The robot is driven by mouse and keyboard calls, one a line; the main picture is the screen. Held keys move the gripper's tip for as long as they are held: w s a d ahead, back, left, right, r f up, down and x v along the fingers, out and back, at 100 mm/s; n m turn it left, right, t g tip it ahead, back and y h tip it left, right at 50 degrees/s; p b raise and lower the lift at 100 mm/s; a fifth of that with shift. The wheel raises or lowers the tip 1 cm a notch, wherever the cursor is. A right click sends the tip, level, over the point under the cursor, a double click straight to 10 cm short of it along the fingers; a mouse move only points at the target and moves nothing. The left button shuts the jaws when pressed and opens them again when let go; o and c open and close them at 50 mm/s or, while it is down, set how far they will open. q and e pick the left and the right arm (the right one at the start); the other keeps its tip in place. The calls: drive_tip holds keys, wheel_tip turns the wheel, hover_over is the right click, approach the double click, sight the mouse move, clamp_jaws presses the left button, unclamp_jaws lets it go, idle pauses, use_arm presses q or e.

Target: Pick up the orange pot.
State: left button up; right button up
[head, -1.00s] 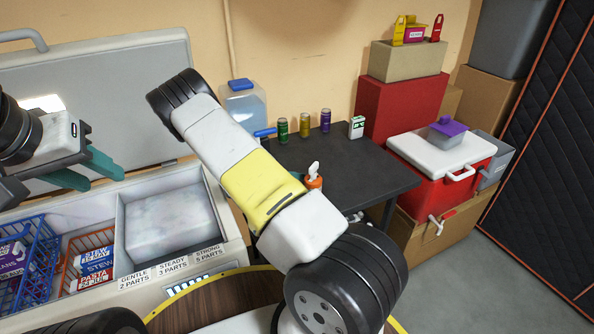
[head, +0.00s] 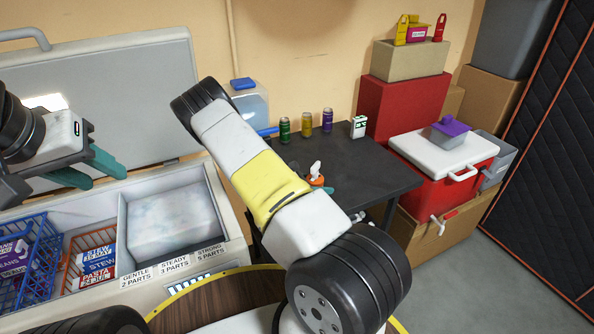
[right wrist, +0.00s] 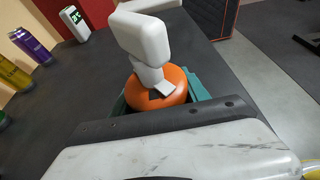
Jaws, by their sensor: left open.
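The orange pot (head: 315,180) stands on the dark table, partly behind my right arm in the head view. In the right wrist view the orange pot (right wrist: 170,88) is rounded, with a white angular piece rising from its top. My right gripper (right wrist: 158,98) has its teal fingers on either side of the pot, low down. Its dark palm edge hides the pot's near side, and I cannot tell whether the fingers touch it. My left gripper (head: 104,174) is open and empty, near the open chest at left, away from the pot.
The dark table (head: 370,175) also bears a green can (head: 285,131), a yellow can (head: 306,124), a purple can (head: 328,120) and a small white box with a green display (head: 358,127). A red cooler (head: 435,175) stands to the right. Baskets (head: 92,260) sit in the chest.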

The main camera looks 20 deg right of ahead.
drive_tip(key=c, duration=0.7)
drive_tip(key=shift+r, duration=0.15)
